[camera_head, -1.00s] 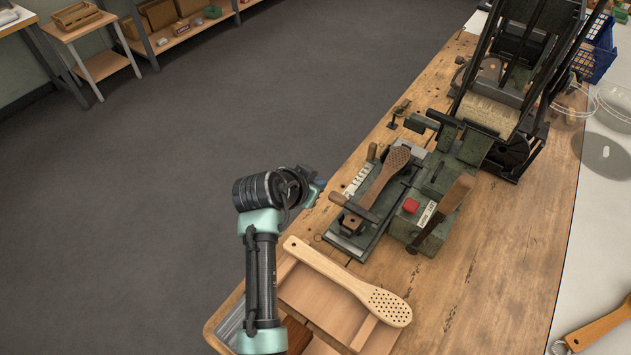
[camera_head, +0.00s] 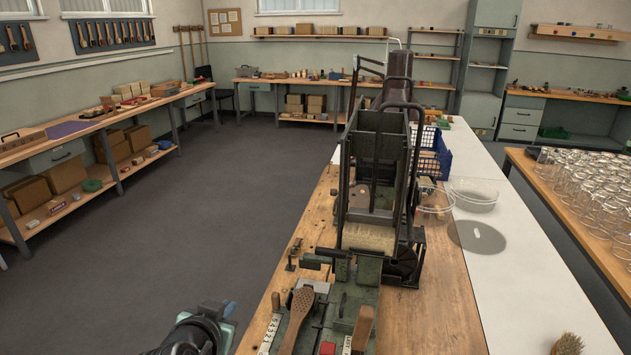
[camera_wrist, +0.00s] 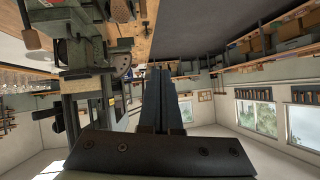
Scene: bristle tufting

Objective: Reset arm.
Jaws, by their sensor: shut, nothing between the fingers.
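My gripper (camera_wrist: 164,98) shows in the wrist view as two dark fingers lying close together, with nothing between them. In the head view, the end of my arm (camera_head: 205,330) is at the bottom, left of the wooden bench, and its fingertips are hard to make out. The tufting machine (camera_head: 376,145) stands on the bench; it also shows upside down in the wrist view (camera_wrist: 88,50). A perforated wooden paddle (camera_head: 299,305) lies in the green fixture in front of it, apart from my arm.
A red button (camera_head: 327,348) and a wooden lever (camera_head: 362,327) are near the fixture. A bristled brush (camera_head: 567,345) is at bottom right. The grey floor (camera_head: 180,220) on the left is clear.

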